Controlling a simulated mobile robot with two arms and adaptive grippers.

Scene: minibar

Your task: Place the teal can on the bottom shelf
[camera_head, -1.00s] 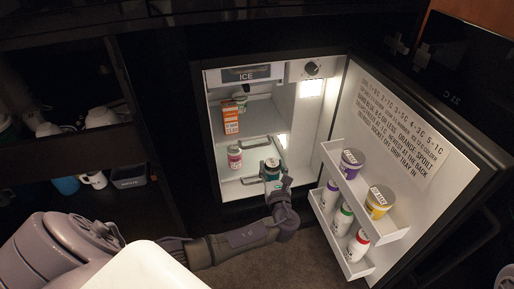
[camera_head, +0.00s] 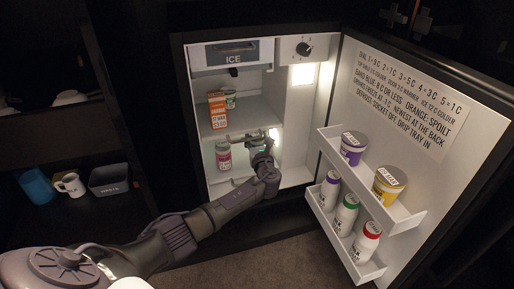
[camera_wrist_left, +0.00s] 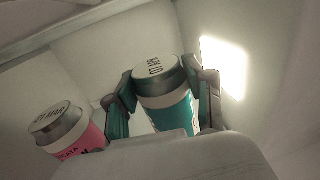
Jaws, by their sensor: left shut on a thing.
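The teal can (camera_wrist_left: 170,112) has a grey lid and stands between the two fingers of my left gripper (camera_wrist_left: 165,100) in the left wrist view. The gripper is shut on it. In the head view my left gripper (camera_head: 261,153) reaches into the lower part of the open fridge, and the can is mostly hidden behind it. The bottom shelf (camera_head: 222,187) of the fridge lies below the gripper. I cannot tell whether the can touches it. My right gripper is not in view.
A pink can (camera_head: 223,157) stands just left of my gripper; it also shows in the left wrist view (camera_wrist_left: 69,133). An orange carton (camera_head: 217,110) stands on the shelf above. The open door (camera_head: 400,125) at right carries racks with several tubs and bottles.

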